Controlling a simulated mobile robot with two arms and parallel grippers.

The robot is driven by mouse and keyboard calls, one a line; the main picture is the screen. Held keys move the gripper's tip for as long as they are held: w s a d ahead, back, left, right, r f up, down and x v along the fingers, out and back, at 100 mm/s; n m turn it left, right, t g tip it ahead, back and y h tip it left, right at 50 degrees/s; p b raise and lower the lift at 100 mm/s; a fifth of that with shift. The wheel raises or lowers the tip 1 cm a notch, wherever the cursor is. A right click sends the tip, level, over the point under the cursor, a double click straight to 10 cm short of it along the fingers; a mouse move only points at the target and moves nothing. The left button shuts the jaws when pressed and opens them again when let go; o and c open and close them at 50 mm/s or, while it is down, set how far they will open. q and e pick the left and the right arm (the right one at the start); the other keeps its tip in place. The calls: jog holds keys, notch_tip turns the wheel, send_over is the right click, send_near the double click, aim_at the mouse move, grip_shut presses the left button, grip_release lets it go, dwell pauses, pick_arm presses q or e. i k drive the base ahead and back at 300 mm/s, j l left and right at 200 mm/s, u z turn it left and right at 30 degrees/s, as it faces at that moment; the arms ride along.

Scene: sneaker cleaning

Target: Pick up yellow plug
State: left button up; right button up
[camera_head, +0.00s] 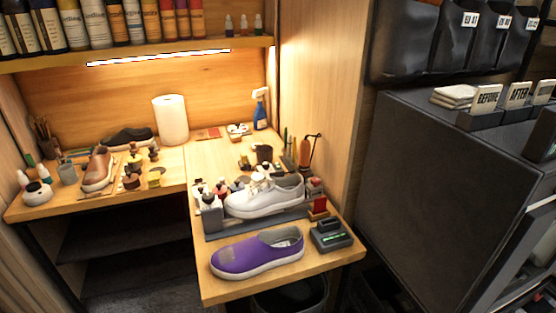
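I cannot make out a yellow plug for certain. A small yellow item (154,183) lies on the left bench near the brushes, but it is too small to identify. A black device (331,236) with a green-lit display sits at the right front of the workbench, and a red item (319,207) stands just behind it. Neither of my grippers is in view.
A purple shoe (258,252) lies at the front of the workbench (225,290). A white sneaker (265,197) sits behind it among small bottles. A paper towel roll (171,120) and a blue spray bottle (260,109) stand farther back. A dark cabinet (430,190) is at right.

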aim_at(244, 155)
jog(key=i+j+z, duration=0.1)
jog(key=j+z, duration=0.15)
jog(key=z, duration=0.2)
jog(key=j+z, duration=0.25)
jog(key=z, duration=0.15)
jog(key=i+j+z, duration=0.1)
jog(key=j+z, duration=0.2)
jog(key=z, duration=0.15)
